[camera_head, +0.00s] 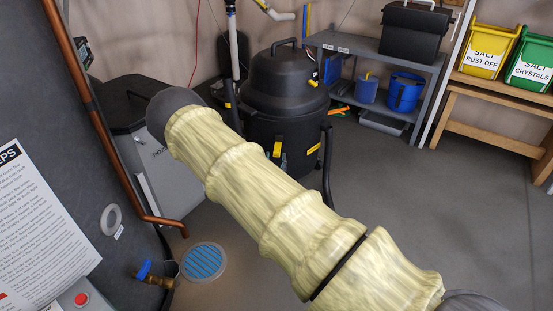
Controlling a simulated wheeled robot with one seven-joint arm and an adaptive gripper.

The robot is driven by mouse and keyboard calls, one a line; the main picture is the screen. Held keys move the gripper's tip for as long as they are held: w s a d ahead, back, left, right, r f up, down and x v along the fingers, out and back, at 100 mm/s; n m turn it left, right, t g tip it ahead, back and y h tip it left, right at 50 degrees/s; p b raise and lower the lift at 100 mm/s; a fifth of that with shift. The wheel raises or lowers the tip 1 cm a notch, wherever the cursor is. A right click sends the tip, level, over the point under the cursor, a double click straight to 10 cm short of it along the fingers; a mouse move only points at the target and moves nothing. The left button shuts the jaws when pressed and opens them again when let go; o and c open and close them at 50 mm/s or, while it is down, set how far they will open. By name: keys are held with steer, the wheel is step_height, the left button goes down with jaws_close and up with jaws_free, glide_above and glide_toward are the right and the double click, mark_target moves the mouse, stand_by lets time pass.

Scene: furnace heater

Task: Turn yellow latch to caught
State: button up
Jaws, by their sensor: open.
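My pale yellow, ribbed arm crosses the view from upper left to lower right and covers the vacuum's lower left. My gripper is not in view.
A grey shelf (376,46) with blue buckets stands behind the vacuum. Yellow (487,50) and green (532,60) salt bins sit on a wooden bench at right. A grey tank (60,150) with copper pipe fills the left. Right-hand floor (450,215) is clear.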

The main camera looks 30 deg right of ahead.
mark_target(277, 155)
steer(key=shift+b+x, duration=0.6)
steer(key=shift+x, duration=1.5)
jaws_close()
